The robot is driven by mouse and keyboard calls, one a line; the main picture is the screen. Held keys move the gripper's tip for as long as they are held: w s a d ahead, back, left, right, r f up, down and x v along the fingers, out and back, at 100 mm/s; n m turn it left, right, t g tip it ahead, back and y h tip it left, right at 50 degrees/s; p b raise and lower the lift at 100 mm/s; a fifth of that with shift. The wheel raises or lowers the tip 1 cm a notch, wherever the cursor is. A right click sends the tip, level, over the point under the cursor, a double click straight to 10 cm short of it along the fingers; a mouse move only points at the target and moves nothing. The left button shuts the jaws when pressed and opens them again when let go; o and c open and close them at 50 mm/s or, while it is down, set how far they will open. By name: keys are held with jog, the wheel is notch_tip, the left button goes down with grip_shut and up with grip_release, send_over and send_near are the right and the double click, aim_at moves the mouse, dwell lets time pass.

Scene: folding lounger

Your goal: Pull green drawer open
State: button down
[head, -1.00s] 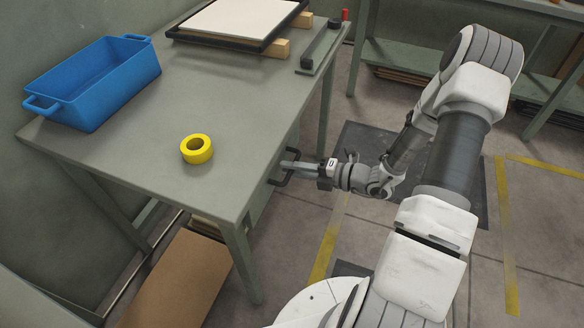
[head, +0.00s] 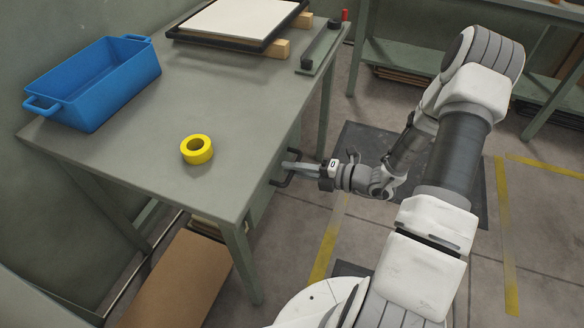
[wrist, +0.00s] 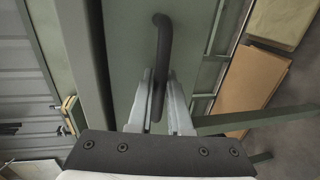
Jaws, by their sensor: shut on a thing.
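The green drawer front (wrist: 125,45) is in the wrist view, with a dark bar handle (wrist: 162,45) on it. The drawer sits under the top of the green table (head: 150,165); in the head view mostly its dark handle (head: 281,182) shows at the table's right side. My gripper (head: 287,168) is at this handle. In the wrist view my gripper (wrist: 158,95) has one finger on each side of the handle and is shut on it. The drawer's inside is not visible in either view.
On the table stand a blue bin (head: 95,85), a yellow tape roll (head: 197,149) and a framed white panel (head: 240,18). A table leg (head: 241,262) stands near my base. The floor (head: 310,215) beside the drawer is clear. A cardboard sheet (head: 180,280) lies below the table.

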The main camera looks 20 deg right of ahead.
jog(key=f+p+v, duration=0.2)
jog(key=v, duration=1)
jog(key=d+f+p+v, duration=0.1)
jog(key=f+p+v, duration=0.1)
jog(key=v, duration=1)
jog(key=shift+s+d+f+p, duration=0.25)
jog(key=shift+s+f+p, duration=0.1)
jog(key=shift+s+f, duration=0.2)
jog(key=c, duration=0.8)
grip_release()
jog(key=shift+c, duration=0.2)
jog(key=p+v, duration=0.1)
jog(key=v, duration=1.6)
jog(key=shift+d, duration=0.2)
jog(key=shift+s+r, duration=0.1)
jog(key=shift+r, duration=0.05)
